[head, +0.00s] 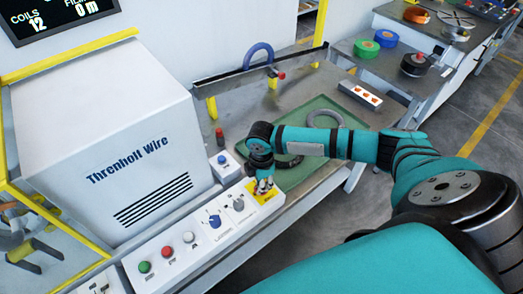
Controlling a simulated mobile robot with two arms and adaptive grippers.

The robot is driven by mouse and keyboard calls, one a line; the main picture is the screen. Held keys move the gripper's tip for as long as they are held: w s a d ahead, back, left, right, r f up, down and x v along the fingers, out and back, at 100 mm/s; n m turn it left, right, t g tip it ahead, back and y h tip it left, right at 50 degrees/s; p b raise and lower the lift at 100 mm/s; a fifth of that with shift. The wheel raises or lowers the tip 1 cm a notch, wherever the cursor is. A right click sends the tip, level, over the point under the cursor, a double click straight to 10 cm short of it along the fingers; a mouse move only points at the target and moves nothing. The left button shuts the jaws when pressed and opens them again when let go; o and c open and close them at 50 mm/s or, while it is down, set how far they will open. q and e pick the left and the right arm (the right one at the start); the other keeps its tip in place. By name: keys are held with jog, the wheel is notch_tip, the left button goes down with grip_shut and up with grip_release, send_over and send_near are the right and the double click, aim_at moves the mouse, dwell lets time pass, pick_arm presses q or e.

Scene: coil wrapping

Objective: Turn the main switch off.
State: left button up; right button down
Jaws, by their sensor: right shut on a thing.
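The main switch (268,196) sits on a yellow plate at the far right end of the white control panel, in the middle of the head view. My right gripper (263,186) points down onto it and is shut on it. The switch's knob is mostly hidden by the fingers, so I cannot tell its position. My left gripper is not in view.
The control panel (172,250) also carries green, red and white buttons and two knobs. A small box with a blue button (222,160) stands behind it. A green mat (345,135) with dark rings lies beyond.

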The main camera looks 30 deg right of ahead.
jog(key=shift+n+p, duration=0.3)
jog(key=shift+n, duration=0.6)
jog(key=c, duration=1.3)
grip_release()
jog(key=shift+c, duration=0.2)
jog(key=shift+r, duration=0.15)
notch_tip(320, 180, up, 12)
jog(key=shift+a, duration=0.1)
